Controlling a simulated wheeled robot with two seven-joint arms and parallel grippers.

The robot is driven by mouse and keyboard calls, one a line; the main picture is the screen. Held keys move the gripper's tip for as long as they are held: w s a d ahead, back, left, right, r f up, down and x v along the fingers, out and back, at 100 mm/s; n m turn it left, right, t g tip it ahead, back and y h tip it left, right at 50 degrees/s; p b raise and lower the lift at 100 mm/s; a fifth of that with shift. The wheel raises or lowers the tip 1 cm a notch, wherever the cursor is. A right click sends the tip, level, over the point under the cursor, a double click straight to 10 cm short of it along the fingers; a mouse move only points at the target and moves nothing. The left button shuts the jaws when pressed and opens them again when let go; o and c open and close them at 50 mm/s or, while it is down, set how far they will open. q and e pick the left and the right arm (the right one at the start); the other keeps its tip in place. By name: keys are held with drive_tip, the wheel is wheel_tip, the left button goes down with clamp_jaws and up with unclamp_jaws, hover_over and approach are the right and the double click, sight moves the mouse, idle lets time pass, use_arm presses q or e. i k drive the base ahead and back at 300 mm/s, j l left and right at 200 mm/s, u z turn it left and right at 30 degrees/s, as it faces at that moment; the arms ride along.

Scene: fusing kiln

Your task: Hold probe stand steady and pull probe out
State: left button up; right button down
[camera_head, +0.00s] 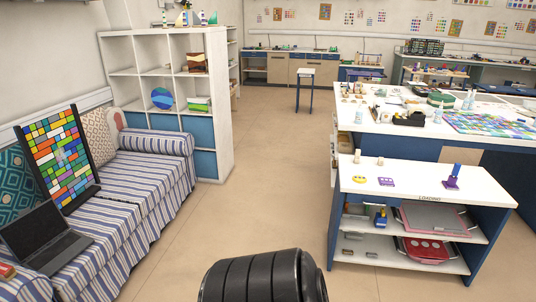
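A small blue-purple upright piece on a flat base (452,178) stands on the white table marked LOADING, near its right end. It may be the probe stand; a small pale tip shows at its top, and I cannot tell whether that is the probe. It is far from me and small in the picture. Neither of my grippers shows in the head view. A black ribbed rounded part, which seems to be mine, fills the bottom middle.
The white loading table (408,182) has blue sides and shelves with trays. Small yellow and purple pieces lie on its left part. A larger worktable (390,127) stands behind it. A striped sofa (135,205) with a laptop (42,240) is at left. Open floor (270,165) lies between.

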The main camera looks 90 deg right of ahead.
sight(454, 171)
drive_tip(key=z, duration=4.15)
drive_tip(key=i+j, duration=0.2)
drive_tip(key=i, duration=0.3)
drive_tip(key=i+j+z, duration=0.1)
drive_tip(key=i+j, duration=0.15)
drive_tip(key=i, duration=0.25)
drive_tip(key=i+l+u, duration=0.1)
drive_tip(key=u, duration=0.35)
drive_tip(key=i+l+u, duration=0.1)
drive_tip(key=l+u, duration=0.15)
drive_tip(key=u, duration=0.2)
drive_tip(key=i+l+u, duration=0.1)
drive_tip(key=u, duration=0.35)
drive_tip(key=i+l+u, duration=0.1)
drive_tip(key=l+u, duration=0.15)
drive_tip(key=l, duration=0.65)
drive_tip(key=l+u, duration=0.3)
drive_tip(key=l, duration=0.65)
drive_tip(key=k+l+u, duration=0.1)
drive_tip(key=l+u, duration=0.15)
drive_tip(key=l, duration=0.65)
